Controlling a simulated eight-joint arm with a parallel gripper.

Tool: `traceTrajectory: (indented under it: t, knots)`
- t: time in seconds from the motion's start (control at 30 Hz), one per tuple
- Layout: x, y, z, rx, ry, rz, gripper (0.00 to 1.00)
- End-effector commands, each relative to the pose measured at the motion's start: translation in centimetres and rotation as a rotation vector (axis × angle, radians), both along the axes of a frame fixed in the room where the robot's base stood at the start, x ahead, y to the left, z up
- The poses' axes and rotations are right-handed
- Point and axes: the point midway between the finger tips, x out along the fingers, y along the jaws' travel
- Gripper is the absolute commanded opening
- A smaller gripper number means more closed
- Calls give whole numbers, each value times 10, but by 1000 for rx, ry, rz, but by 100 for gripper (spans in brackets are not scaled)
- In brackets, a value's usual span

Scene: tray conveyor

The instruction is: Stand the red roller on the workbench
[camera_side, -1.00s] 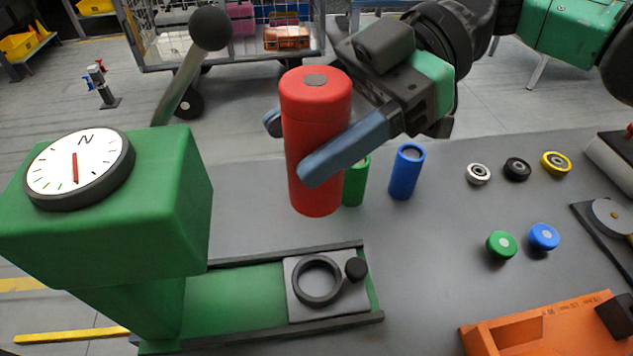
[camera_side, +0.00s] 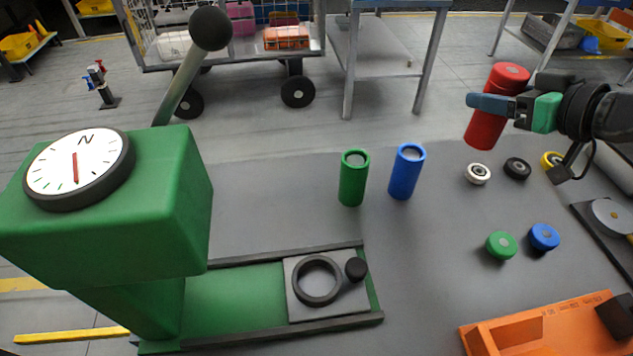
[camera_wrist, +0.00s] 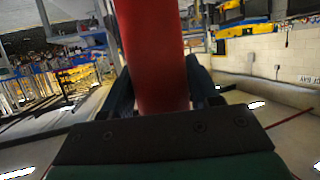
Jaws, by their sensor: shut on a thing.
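The red roller (camera_side: 486,128) is a red cylinder with a cap and a grey disc on its top. My gripper (camera_side: 490,104) is shut on it at the right of the side view, toward the back of the workbench (camera_side: 270,210). The roller is slightly tilted, its top leaning right. I cannot tell for sure whether its lower end is clear of the bench.
A green roller (camera_side: 353,178) and a blue roller (camera_side: 406,172) stand at the bench's middle. Small wheels (camera_side: 478,174) and caps (camera_side: 501,245) lie right. A green press (camera_side: 110,220) with a ring fixture (camera_side: 318,280) is left. An orange tray (camera_side: 540,325) is in front.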

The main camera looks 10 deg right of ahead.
Motion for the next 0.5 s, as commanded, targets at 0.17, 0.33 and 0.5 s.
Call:
traceTrajectory:
  t: [0.17, 0.33, 0.5]
  knots:
    - [-3, -39, 3, -1, -1, -188, 0]
    - [-8, -60, 6, 1, 2, -286, 0]
    - [-4, -59, 10, 3, 2, -295, 0]
